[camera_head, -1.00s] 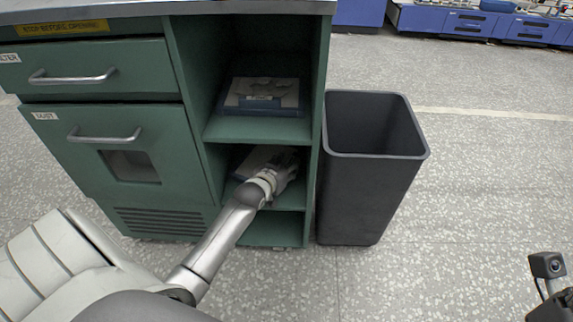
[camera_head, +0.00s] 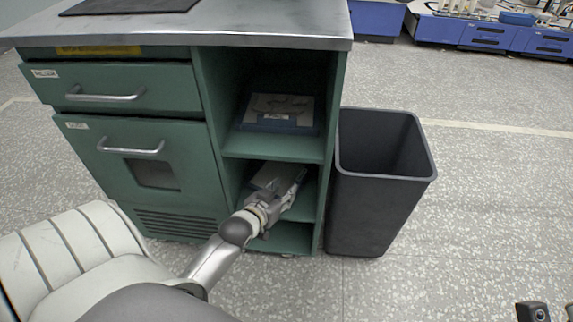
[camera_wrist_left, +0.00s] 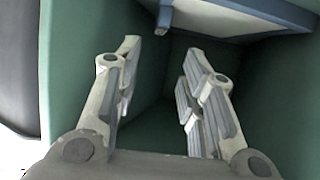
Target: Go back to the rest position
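My left gripper (camera_head: 282,195) is at the lower shelf compartment of the green cabinet (camera_head: 180,200), its fingers pointing into the opening. In the left wrist view, its two fingers (camera_wrist_left: 160,85) stand apart with nothing between them, so it is open and empty. A pale flat thing (camera_head: 268,174) lies in the lower compartment, partly hidden behind the gripper. A white and blue piece (camera_wrist_left: 240,15) shows at the top of the wrist view, apart from the fingers.
A blue and grey tray (camera_head: 279,115) with pale things sits on the upper shelf. A dark bin (camera_head: 375,210) stands close against the cabinet's right side. The cabinet has a metal worktop (camera_head: 250,25) above.

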